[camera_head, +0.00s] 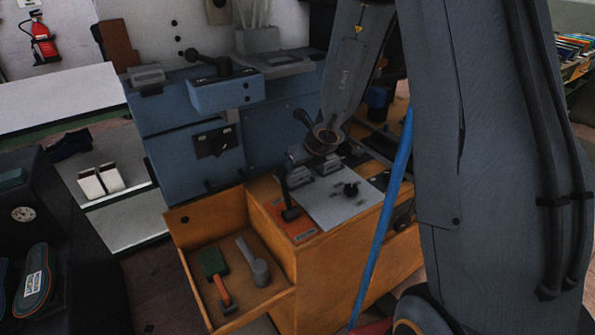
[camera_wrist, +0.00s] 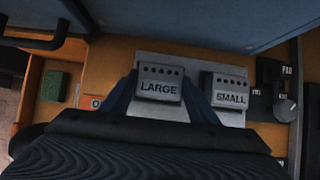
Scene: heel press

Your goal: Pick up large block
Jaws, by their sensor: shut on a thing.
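The large block (camera_wrist: 158,82), a grey block marked LARGE with a row of holes, sits between the two fingers of my gripper (camera_wrist: 159,98) in the wrist view. The fingers press against its left and right sides. I cannot tell whether it is lifted off the grey plate (camera_wrist: 207,65). In the head view, my gripper (camera_head: 302,167) is low over the orange bench, partly hidden by my wrist. The small block (camera_wrist: 228,90), marked SMALL, is just right of the right finger.
An open orange drawer (camera_head: 205,232) holds a hammer and a green-headed tool. A black knob (camera_wrist: 285,110) is right of the small block. A blue machine (camera_head: 185,125) stands close behind the bench. A blue pole (camera_head: 388,205) crosses in front of it.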

